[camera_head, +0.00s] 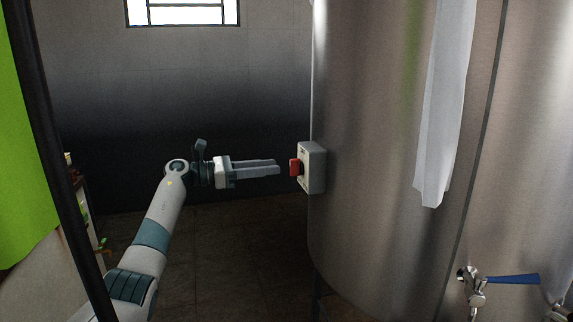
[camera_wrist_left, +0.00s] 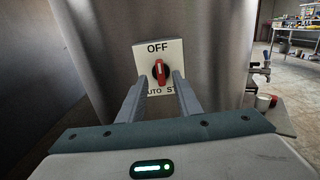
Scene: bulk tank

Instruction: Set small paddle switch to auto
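The small paddle switch (camera_head: 295,166) is a red knob on a pale switch box (camera_head: 314,167) fixed to the side of the steel tank. In the left wrist view the red knob (camera_wrist_left: 160,71) stands about upright on a plate marked OFF above, with AUTO at lower left and a partly hidden label at lower right. My left gripper (camera_head: 277,168) points at the knob from the left, a short gap away. My right gripper is not in view.
The steel tank (camera_head: 370,220) fills the right side. A white cloth (camera_head: 445,110) hangs on it, and a blue-handled valve (camera_head: 512,280) is at lower right. A dark post (camera_head: 50,150) and green sheet (camera_head: 22,130) stand at left. A table (camera_wrist_left: 300,27) with items is far back.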

